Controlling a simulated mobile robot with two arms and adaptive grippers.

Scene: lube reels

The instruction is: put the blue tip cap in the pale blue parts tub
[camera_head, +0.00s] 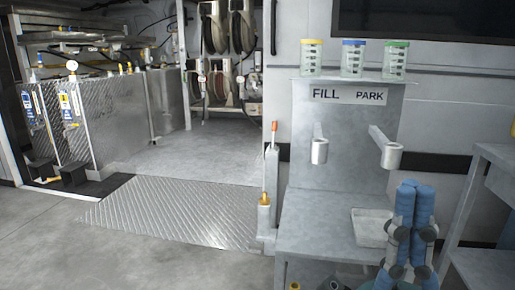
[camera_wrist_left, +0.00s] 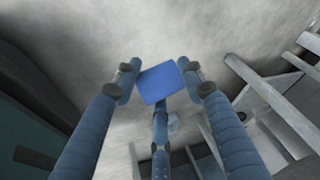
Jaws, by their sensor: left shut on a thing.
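In the left wrist view, a blue square-looking piece (camera_wrist_left: 161,84), which I take as the blue tip cap, sits between the fingertips of my left gripper (camera_wrist_left: 160,88). The gripper is shut on it. The left gripper does not clearly show in the head view. My right gripper (camera_head: 415,190) has its blue fingers pointing up, close together, at the lower right of the head view.
The grey bench (camera_head: 312,238) has a back panel marked FILL and PARK, with two cup holders (camera_head: 319,151) (camera_head: 391,156). Jars with yellow, blue and green lids (camera_head: 353,59) stand on its top ledge. A grey rack (camera_head: 492,185) stands at the right. Open floor lies left.

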